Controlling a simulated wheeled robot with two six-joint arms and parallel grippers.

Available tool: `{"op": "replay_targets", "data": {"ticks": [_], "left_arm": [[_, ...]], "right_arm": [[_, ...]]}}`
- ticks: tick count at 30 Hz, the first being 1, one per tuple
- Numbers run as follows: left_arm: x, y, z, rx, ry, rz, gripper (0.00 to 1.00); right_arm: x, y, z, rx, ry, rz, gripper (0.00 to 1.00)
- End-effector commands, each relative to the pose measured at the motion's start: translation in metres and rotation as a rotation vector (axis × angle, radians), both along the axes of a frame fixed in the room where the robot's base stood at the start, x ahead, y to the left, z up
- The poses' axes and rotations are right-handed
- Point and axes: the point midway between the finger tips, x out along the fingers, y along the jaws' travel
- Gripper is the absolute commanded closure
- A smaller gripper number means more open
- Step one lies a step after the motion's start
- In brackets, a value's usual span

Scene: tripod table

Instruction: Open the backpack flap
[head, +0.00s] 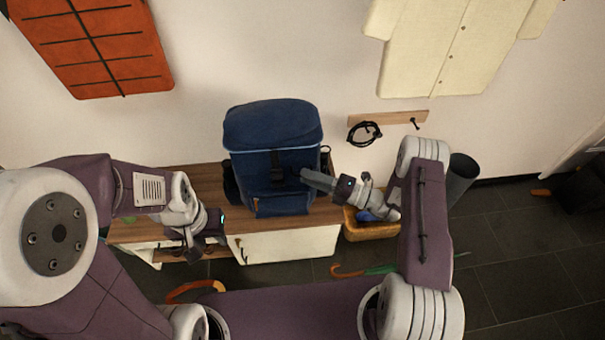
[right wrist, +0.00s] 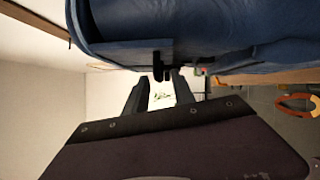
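A blue backpack (head: 272,130) stands upright on a wooden-topped cabinet against the wall. Its flap lies shut over the top, with a dark strap and buckle (head: 277,176) down the front. My right gripper (head: 304,175) is at the backpack's front, just right of the buckle. In the right wrist view its two fingers (right wrist: 162,80) stand apart, with a small dark strap piece (right wrist: 158,66) of the backpack (right wrist: 200,25) at the gap between their tips. I cannot tell whether they touch it. My left gripper (head: 196,248) hangs over the cabinet's front edge, away from the backpack; its finger opening is unclear.
The wooden cabinet top (head: 202,185) is clear left of the backpack. A basket (head: 370,231) with blue contents and a dark cylindrical bin (head: 461,175) stand to the right. A wall rack (head: 390,118) holds a black coil. An umbrella (head: 375,270) lies on the dark tiled floor.

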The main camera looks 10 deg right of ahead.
Motion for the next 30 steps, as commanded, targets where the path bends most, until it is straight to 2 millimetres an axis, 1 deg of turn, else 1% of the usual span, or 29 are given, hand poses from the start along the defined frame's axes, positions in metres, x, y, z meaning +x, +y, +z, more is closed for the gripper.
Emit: {"op": "replay_targets", "data": {"ticks": [1, 3, 6, 14, 15, 17, 18, 30], "left_arm": [[0.000, 0.000, 0.000, 0.000, 0.000, 0.000, 0.64], [0.000, 0.000, 0.000, 0.000, 0.000, 0.000, 0.64], [0.000, 0.000, 0.000, 0.000, 0.000, 0.000, 0.64], [0.000, 0.000, 0.000, 0.000, 0.000, 0.000, 0.64], [0.000, 0.000, 0.000, 0.000, 0.000, 0.000, 0.64], [0.000, 0.000, 0.000, 0.000, 0.000, 0.000, 0.64], [0.000, 0.000, 0.000, 0.000, 0.000, 0.000, 0.64], [0.000, 0.000, 0.000, 0.000, 0.000, 0.000, 0.64]], "right_arm": [[0.003, 0.008, 0.001, 0.000, -0.001, 0.004, 0.69], [0.007, 0.016, 0.002, -0.001, 0.000, 0.003, 0.69], [0.011, 0.022, 0.002, 0.000, 0.000, 0.001, 0.69], [0.012, 0.024, 0.003, -0.001, -0.001, 0.001, 0.69], [0.012, 0.024, 0.003, -0.001, -0.001, 0.001, 0.80], [0.012, 0.024, 0.003, -0.001, -0.001, 0.001, 0.97], [0.012, 0.023, 0.003, -0.001, -0.001, 0.001, 1.00], [0.012, 0.023, 0.003, 0.001, 0.000, 0.001, 1.00]]}}
